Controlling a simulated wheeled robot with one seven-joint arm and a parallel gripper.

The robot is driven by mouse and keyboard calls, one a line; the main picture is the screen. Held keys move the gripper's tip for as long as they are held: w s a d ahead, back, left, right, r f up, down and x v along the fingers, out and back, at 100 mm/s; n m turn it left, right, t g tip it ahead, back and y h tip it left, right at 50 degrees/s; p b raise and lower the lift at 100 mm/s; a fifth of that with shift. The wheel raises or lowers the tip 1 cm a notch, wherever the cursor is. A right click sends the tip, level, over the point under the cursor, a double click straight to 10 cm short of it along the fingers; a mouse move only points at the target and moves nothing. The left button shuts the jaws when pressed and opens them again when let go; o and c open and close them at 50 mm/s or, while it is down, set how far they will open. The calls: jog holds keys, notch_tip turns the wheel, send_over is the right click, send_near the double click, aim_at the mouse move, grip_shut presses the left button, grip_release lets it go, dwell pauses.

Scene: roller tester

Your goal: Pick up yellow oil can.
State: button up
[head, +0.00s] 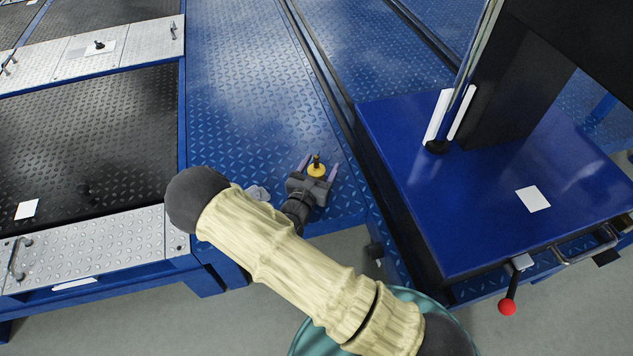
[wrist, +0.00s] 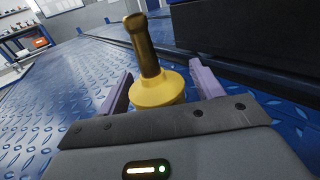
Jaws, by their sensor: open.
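The yellow oil can (head: 317,170) stands on the blue diamond-plate deck near its front edge. In the wrist view the oil can (wrist: 158,92) shows a round yellow body with a brown-gold neck, upright or slightly tilted in the picture. My gripper (head: 319,166) is open, with one purple finger on each side of the can. In the wrist view the gripper (wrist: 159,85) has visible gaps between both fingers and the can's body. The lower part of the can is hidden behind the gripper's dark palm edge.
A blue cabinet (head: 410,215) with a dark upright column stands right of the deck. A white card (head: 532,199) lies on its top. A red-knobbed lever (head: 507,306) sticks out in front. A dark roller panel (head: 95,150) lies left. The blue deck (head: 245,90) behind the can is clear.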

dwell(0.4)
jog(key=c, duration=1.3)
jog(key=shift+o, duration=0.2)
notch_tip(320, 180, up, 10)
jog(key=p, duration=0.5)
jog(key=shift+r, duration=0.1)
jog(key=shift+s, duration=0.1)
